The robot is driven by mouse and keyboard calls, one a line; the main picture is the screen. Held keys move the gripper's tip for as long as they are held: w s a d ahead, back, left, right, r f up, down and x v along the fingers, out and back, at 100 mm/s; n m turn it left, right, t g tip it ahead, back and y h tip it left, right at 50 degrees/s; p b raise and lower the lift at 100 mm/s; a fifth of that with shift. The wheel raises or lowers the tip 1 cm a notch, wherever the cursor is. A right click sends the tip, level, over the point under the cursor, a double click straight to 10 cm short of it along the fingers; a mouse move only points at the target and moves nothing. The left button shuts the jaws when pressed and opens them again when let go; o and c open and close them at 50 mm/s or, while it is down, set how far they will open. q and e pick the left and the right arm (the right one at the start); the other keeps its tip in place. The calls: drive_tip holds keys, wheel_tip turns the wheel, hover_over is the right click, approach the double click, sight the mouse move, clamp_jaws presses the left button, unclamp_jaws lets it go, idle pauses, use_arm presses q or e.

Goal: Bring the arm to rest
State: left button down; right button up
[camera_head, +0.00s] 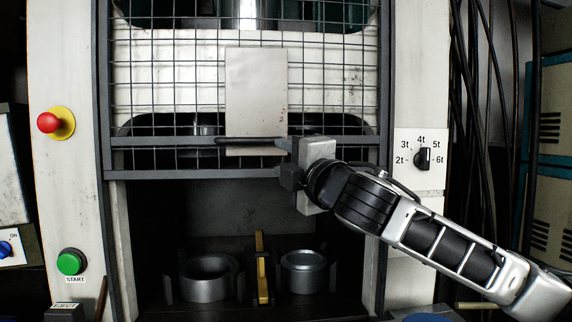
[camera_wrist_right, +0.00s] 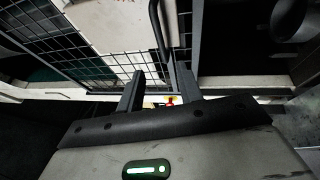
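My right gripper (camera_head: 287,161) is in front of the press, at the lower bar of the wire-mesh guard (camera_head: 160,88). Its two fingers stand apart with a gap between them, as the right wrist view (camera_wrist_right: 160,76) also shows. Nothing is held between them. The guard's black handle (camera_head: 250,141) lies just left of the fingers; I cannot tell whether they touch it. The right arm reaches in from the lower right. Two grey metal pots, a left one (camera_head: 207,288) and a right one (camera_head: 304,282), stand in the dark opening below the guard. My left gripper is not in view.
A yellow upright bar (camera_head: 262,268) stands between the pots. A red button (camera_head: 48,123) and a green START button (camera_head: 70,262) are on the left post. A tonnage dial (camera_head: 423,159) is on the right post, close above my arm. Black cables (camera_head: 488,110) hang at right.

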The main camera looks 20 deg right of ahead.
drive_tip(key=shift+f, duration=0.1)
idle(0.3)
drive_tip(key=s+a+f+m+g+y, duration=0.1)
drive_tip(key=a+f+m+g, duration=0.15)
drive_tip(key=f, duration=0.75)
drive_tip(key=s+a+f+m+g+y, duration=0.1)
drive_tip(key=s+a+f+m, duration=0.15)
drive_tip(key=f, duration=0.75)
drive_tip(key=s+a+f+m+g+y, duration=0.15)
drive_tip(key=a+f, duration=0.25)
drive_tip(key=f, duration=0.7)
drive_tip(key=s+d+f+m+g+h, duration=0.2)
drive_tip(key=s+f+m, duration=0.4)
drive_tip(key=s+f, duration=0.5)
drive_tip(key=s+d+f+m+g+h, duration=0.2)
drive_tip(key=s+f+m, duration=0.4)
drive_tip(key=s+f, duration=0.6)
wheel_tip(320, 180, down, 3)
drive_tip(key=shift+s+d+f, duration=0.1)
drive_tip(key=shift+s+d, duration=0.1)
drive_tip(key=shift+d, duration=0.4)
